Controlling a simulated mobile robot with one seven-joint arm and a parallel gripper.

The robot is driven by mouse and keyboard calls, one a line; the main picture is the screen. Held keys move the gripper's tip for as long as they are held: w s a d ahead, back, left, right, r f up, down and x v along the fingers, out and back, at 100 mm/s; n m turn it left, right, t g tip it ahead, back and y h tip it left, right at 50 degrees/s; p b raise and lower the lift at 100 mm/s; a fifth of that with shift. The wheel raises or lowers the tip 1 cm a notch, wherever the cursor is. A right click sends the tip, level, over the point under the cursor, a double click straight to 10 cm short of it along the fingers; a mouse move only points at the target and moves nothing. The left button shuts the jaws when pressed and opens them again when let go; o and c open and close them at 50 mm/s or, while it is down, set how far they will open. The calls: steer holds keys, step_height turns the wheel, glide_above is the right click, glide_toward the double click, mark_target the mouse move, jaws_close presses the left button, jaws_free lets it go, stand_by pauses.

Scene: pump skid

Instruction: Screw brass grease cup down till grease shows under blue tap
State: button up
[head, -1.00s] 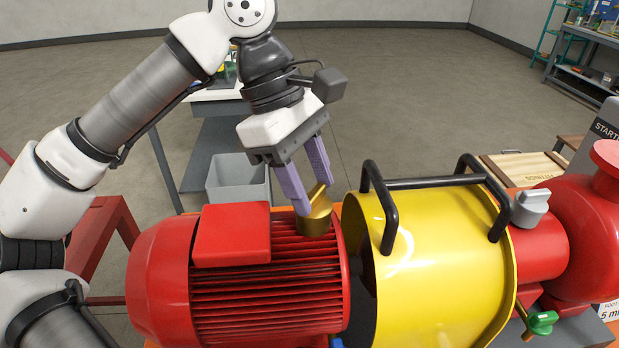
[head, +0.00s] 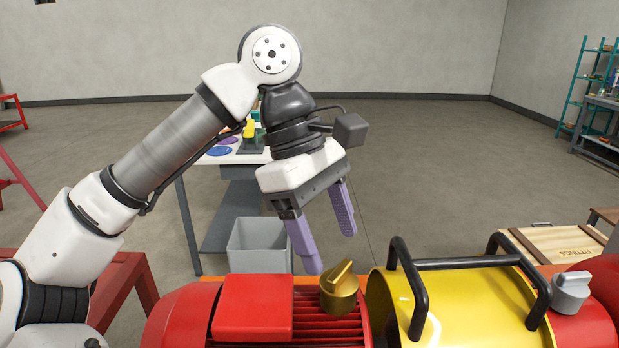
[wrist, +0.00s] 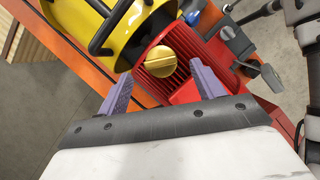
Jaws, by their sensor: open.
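The brass grease cup (head: 340,288), a round gold body with a raised bar grip on top, stands upright on the red finned motor (head: 315,330). It also shows in the wrist view (wrist: 159,62), ahead of and between the fingers. My gripper (head: 330,250), with two purple fingers, is open and empty above the cup, apart from it. In the wrist view a small blue part (wrist: 192,16) shows beside the motor; I cannot tell whether it is the blue tap. No grease can be made out.
A yellow guard (head: 470,300) with black handles (head: 412,290) stands close right of the cup. A red box (head: 252,308) on the motor lies to its left. A grey knob (head: 571,290) is farther right. A grey bin (head: 258,247) and a table stand behind.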

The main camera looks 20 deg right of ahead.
steer(key=p+v, duration=0.1)
steer(key=v, duration=0.9)
steer(key=shift+r, duration=0.25)
stand_by(0.7)
